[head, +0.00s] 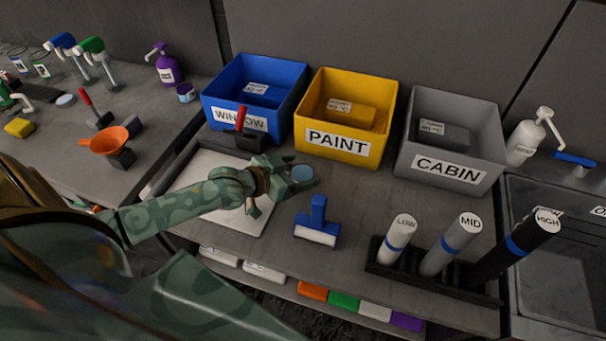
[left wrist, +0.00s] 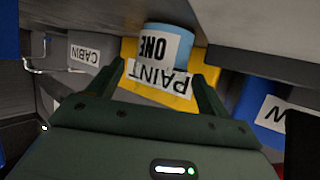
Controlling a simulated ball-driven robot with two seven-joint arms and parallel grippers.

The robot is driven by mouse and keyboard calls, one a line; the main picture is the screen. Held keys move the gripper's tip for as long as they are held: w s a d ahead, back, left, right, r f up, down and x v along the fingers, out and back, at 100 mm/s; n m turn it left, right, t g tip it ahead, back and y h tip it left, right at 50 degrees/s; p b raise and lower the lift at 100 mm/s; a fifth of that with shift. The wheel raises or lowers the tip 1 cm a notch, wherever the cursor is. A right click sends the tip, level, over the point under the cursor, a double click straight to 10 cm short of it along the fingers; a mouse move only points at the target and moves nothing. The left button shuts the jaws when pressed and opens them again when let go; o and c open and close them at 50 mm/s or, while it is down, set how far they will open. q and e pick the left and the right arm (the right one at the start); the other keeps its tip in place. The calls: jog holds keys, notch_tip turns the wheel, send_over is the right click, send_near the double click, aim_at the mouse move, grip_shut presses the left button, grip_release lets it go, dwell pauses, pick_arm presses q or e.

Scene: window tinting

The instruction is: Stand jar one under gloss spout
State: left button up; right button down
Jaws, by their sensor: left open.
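A jar with a light blue top (head: 301,173) is at my left gripper's fingertips in the head view. In the left wrist view, its white label (left wrist: 158,44) reads ONE, upside down, on a light blue body. My left gripper (head: 300,174) is open, with one finger to each side of the jar; I cannot tell whether either touches it. The fingers also show in the left wrist view (left wrist: 158,78). Blue (head: 64,42) and green (head: 94,46) pump spouts stand at the back left; I cannot read which is gloss. My right gripper is not in view.
WINDOW (head: 288,87), PAINT (head: 386,120) and CABIN (head: 480,115) bins line the back. A white tray (head: 262,218) lies below my left arm. A blue squeegee (head: 318,222), an orange funnel (head: 108,142) and a rack of LOW, MID and HIGH rolls (head: 430,285) stand nearby.

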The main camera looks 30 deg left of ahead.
pick_arm(q)
jog(key=c, duration=1.2)
